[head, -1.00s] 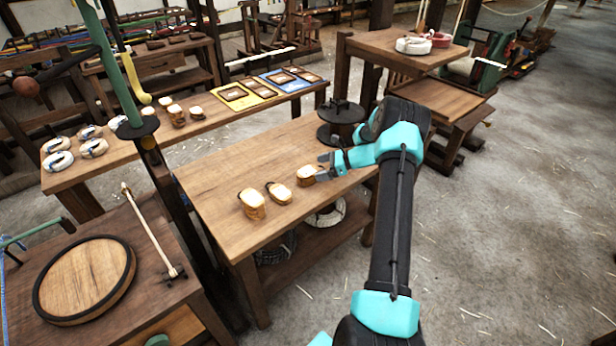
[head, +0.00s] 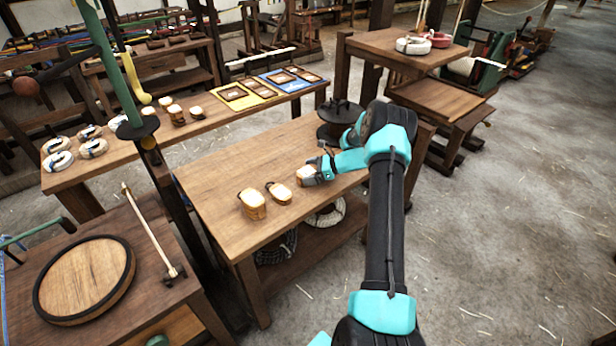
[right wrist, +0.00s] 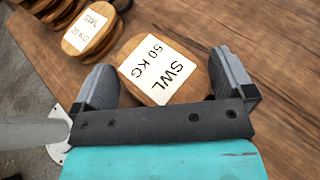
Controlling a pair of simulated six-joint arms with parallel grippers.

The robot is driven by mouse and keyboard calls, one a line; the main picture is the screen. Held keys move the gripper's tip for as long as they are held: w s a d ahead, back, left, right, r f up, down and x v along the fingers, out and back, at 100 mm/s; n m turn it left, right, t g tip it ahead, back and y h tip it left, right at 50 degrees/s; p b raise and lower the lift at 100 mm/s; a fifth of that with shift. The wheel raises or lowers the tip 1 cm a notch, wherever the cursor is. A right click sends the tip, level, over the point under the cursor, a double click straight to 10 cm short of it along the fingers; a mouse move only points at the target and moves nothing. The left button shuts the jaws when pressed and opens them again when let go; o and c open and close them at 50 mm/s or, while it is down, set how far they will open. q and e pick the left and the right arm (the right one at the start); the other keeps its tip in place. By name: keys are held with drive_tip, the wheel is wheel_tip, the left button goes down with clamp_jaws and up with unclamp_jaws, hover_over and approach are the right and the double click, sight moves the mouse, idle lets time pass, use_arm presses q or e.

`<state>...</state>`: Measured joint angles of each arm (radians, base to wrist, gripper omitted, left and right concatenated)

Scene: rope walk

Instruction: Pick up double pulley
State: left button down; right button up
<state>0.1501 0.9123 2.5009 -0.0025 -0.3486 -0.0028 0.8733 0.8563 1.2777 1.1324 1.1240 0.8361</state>
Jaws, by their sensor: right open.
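Three wooden pulley blocks with pale labels stand in a row on the middle table (head: 215,185). The left block (head: 252,204) looks tallest, the middle block (head: 279,192) sits beside it, and the right block (head: 304,174) is at my right gripper (head: 310,172). In the right wrist view, this block (right wrist: 187,52) has a label reading "SWL 50 KG". It lies between the open fingers of my right gripper (right wrist: 166,75), with its near end hidden by the gripper body. I cannot tell from its face whether it is double. My left gripper is not in view.
In the right wrist view, another labelled block (right wrist: 88,30) stands close to the left finger. A dark spool (head: 343,112) stands at the table's back right, behind my arm. The table's left part is bare. Rope coils (head: 326,213) lie on its lower shelf.

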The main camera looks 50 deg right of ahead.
sight(310, 173)
drive_tip(key=c, duration=1)
drive_tip(key=shift+r, duration=0.6)
drive_tip(key=shift+s+a+r, duration=0.15)
drive_tip(key=shift+a+r, duration=0.05)
drive_tip(key=shift+r, duration=0.45)
drive_tip(key=shift+s+a+r, duration=0.15)
drive_tip(key=shift+r, duration=0.45)
drive_tip(key=s+a, duration=0.3)
drive_tip(key=s+a+r, duration=0.1)
drive_tip(key=s+a, duration=0.2)
drive_tip(key=a, duration=0.1)
drive_tip(key=s+a, duration=0.4)
drive_tip(key=shift+a+r, duration=0.15)
